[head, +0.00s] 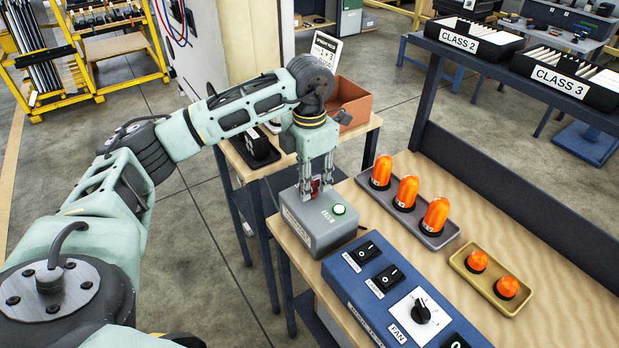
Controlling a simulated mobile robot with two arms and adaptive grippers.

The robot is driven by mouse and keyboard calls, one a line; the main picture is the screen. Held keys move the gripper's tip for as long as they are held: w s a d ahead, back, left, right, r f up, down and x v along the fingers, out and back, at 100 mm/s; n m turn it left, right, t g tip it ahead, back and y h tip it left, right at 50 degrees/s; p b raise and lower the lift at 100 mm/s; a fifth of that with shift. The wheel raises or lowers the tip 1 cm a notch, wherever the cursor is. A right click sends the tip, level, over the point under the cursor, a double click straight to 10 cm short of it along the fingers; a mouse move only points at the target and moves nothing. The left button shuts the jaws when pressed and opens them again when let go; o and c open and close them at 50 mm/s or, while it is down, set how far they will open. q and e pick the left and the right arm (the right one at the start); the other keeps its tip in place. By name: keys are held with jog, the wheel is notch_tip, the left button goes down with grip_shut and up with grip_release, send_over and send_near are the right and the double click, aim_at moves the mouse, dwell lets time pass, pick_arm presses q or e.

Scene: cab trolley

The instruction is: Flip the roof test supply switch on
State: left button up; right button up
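A grey box (335,238) with a label on its front face sits at the left end of the wooden bench. A round green button or lamp (339,210) on its top looks lit. A small red switch part (315,184) stands at the back of the box top. My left gripper (316,188) points down over it, its two fingers apart on either side of the red part. Whether a finger touches the red part cannot be told. The fingers partly hide it, so its position is unclear. My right gripper is not in view.
A blue panel (345,285) with black rocker switches and a FAN knob (421,312) lies close to the box. Orange lamps stand in a grey tray (447,232) and a tan tray (462,262) to the right. A small table behind holds a brown bin (352,100).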

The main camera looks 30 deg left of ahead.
pick_arm(q)
jog(key=shift+r, duration=0.1)
notch_tip(320, 180, up, 12)
dwell(0.5)
jog(key=shift+s, duration=0.1)
dwell(0.4)
